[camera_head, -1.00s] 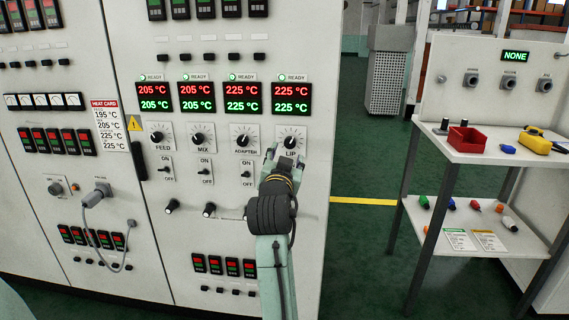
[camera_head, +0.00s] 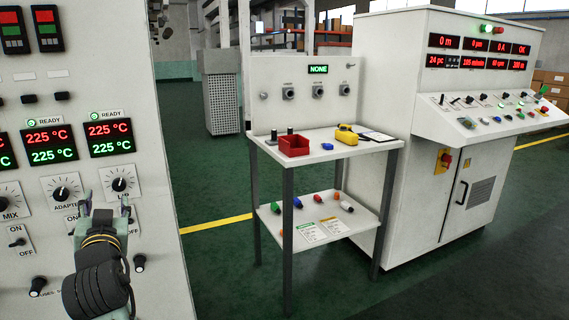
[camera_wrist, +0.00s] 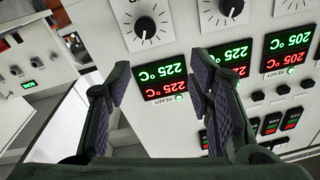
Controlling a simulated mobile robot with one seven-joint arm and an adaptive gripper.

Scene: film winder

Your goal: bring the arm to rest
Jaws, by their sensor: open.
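My gripper (camera_head: 104,217) is in front of the heat control cabinet (camera_head: 170,235), at the lower left of the head view. In the wrist view my gripper (camera_wrist: 160,95) shows its two padded fingers spread apart with nothing between them. Behind the fingers is the cabinet face, upside down, with a temperature display (camera_wrist: 163,83) reading 225 °C in green and in red, and a dial (camera_wrist: 145,27). In the head view the LIP dial (camera_head: 119,184) is just above the fingertips. Whether a finger touches the panel cannot be told.
A white two-shelf table (camera_head: 340,150) with a red bin (camera_head: 294,145) and a yellow tool (camera_head: 346,135) stands right of the cabinet. A control console (camera_head: 420,190) stands farther right. Green floor (camera_head: 210,265) lies open between cabinet and table.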

